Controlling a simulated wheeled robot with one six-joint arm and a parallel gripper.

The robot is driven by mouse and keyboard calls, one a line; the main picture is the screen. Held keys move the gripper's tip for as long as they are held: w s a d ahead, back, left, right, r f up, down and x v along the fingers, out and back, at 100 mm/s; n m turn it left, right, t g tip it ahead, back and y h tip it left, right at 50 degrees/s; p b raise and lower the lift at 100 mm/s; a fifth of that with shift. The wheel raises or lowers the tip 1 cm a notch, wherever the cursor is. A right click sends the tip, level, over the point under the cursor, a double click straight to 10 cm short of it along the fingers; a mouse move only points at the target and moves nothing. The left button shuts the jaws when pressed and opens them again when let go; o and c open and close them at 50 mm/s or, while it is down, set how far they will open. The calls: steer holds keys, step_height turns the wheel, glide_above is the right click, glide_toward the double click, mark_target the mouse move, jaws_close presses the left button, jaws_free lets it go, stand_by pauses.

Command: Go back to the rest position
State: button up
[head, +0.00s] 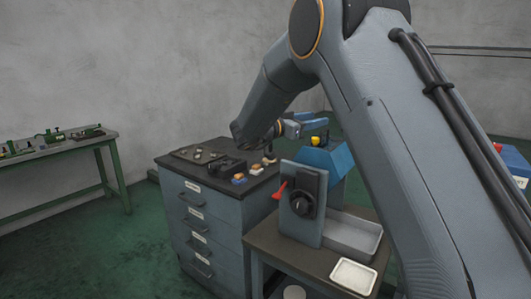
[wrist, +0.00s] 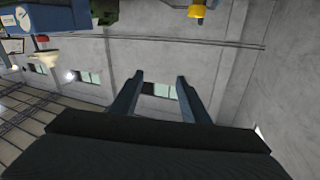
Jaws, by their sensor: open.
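In the head view my arm reaches from the right over the machine, and my gripper (head: 310,122) extends to the right above the blue machine housing. In the wrist view my gripper (wrist: 155,82) shows two fingers spread apart with nothing between them. Behind them are the grey wall and windows.
A grey drawer cabinet (head: 205,222) carries small parts on its dark top. Beside it a machine panel (head: 302,205) with a black knob and red lever stands by a grey tray (head: 352,236) and a white tray (head: 353,276). A green bench (head: 60,148) is at the left; the green floor between is clear.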

step_height(320, 180, down, 8)
steer(key=w+a+n+t+y+b, duration=0.1)
steer(key=w+n+t+y+b, duration=0.2)
steer(key=n+y, duration=0.55)
steer(key=s+a+f+n+g+y+b, duration=0.1)
steer(key=s+f+n+g+y+b, duration=0.15)
steer(key=s+f+y, duration=0.6)
steer(key=s+d+f+g, duration=0.2)
steer(key=s+f, duration=0.4)
steer(key=s, duration=0.6)
steer(key=s+d+f+g+h+b, duration=0.1)
steer(key=s+f+g, duration=0.4)
steer(key=s, duration=0.6)
steer(key=s+d+f+n+g+h+b, duration=0.1)
steer(key=s+d+f+g, duration=0.2)
steer(key=s, duration=0.9)
step_height(320, 180, down, 4)
steer(key=shift+s+r+g, duration=0.15)
steer(key=shift+s+g, duration=0.15)
steer(key=shift+g, duration=0.05)
steer(key=shift+d, duration=0.1)
steer(key=shift+c, duration=0.3)
